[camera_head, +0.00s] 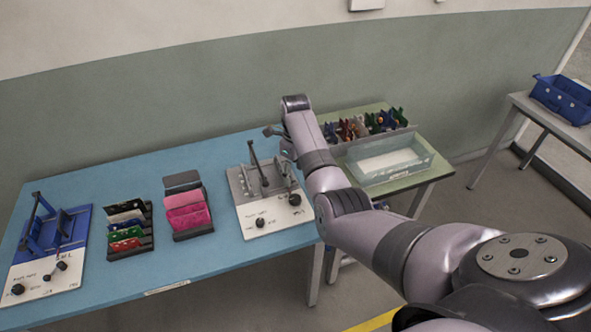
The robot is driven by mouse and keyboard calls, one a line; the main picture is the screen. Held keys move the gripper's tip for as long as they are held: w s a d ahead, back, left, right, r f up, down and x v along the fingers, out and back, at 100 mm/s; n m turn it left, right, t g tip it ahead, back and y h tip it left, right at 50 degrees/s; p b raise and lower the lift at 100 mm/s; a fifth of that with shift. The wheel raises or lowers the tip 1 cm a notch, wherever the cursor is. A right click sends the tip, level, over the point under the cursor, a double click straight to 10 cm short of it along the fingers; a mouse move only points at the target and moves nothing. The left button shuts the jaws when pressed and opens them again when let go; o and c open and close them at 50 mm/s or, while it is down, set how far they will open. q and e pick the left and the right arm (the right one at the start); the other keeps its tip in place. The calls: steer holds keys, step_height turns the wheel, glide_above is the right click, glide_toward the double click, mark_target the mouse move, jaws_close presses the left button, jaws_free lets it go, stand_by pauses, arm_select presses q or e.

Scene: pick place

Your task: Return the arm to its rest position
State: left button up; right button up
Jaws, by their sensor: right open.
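My right arm (345,205) reaches in from the lower right, across the gap between the blue table and the green table. My right gripper (273,131) is at the far end of that arm, mostly hidden behind its wrist. It is open, and it shows above the far right part of the blue table, near the grey fixture (240,186) with a lever and black knobs. I see nothing held in it. My left gripper is out of view.
The blue table (180,262) also carries a blue fixture (75,228), a rack of coloured pieces (125,240) and a holder with pink pieces (187,215). A blue crate (562,100) stands far right.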

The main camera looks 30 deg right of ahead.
steer(key=shift+r, duration=0.45)
